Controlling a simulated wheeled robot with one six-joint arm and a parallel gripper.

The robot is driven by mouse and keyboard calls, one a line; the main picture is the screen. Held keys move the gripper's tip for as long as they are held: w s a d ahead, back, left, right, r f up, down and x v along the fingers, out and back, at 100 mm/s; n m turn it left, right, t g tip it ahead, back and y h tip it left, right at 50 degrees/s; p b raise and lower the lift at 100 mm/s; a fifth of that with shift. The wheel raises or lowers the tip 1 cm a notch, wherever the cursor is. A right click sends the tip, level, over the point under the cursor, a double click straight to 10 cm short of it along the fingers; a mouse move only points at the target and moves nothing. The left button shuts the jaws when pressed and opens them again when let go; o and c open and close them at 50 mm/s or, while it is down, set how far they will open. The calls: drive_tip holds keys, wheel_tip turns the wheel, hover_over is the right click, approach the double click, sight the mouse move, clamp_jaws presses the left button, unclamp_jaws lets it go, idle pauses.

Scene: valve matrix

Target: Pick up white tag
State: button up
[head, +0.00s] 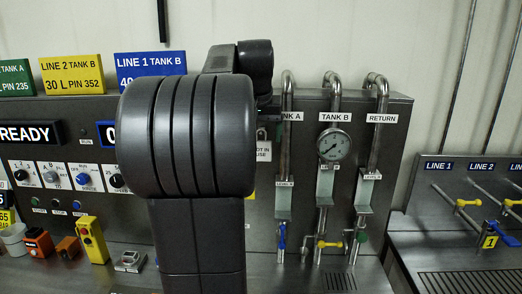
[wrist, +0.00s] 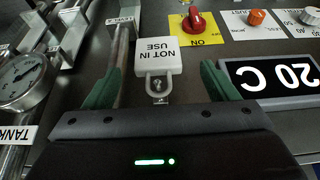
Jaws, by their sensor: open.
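The white tag (wrist: 160,51) reads "NOT IN USE" and shows in the wrist view just ahead of my gripper. It hangs from a grey shackle or loop at a small round fitting on the metal panel. My gripper (wrist: 157,82) is open, with one green finger on each side of the tag's loop and a gap to each. The tag stands a little beyond the fingertips.
A red rotary switch (wrist: 195,24) on a yellow plate is close beside the tag. A black "20 C" display (wrist: 272,75) is near the right finger. Pipes and a pressure gauge (head: 334,145) are on the other side.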

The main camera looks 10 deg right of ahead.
sight(261, 141)
drive_tip(key=x, duration=0.1)
drive_tip(key=p+x, duration=0.1)
drive_tip(key=x, duration=0.3)
drive_tip(key=shift+w+d+r, duration=0.2)
drive_tip(key=shift+w+d, duration=0.1)
drive_tip(key=shift+f, duration=0.35)
drive_tip(key=shift+c, duration=0.4)
drive_tip(key=c, duration=1)
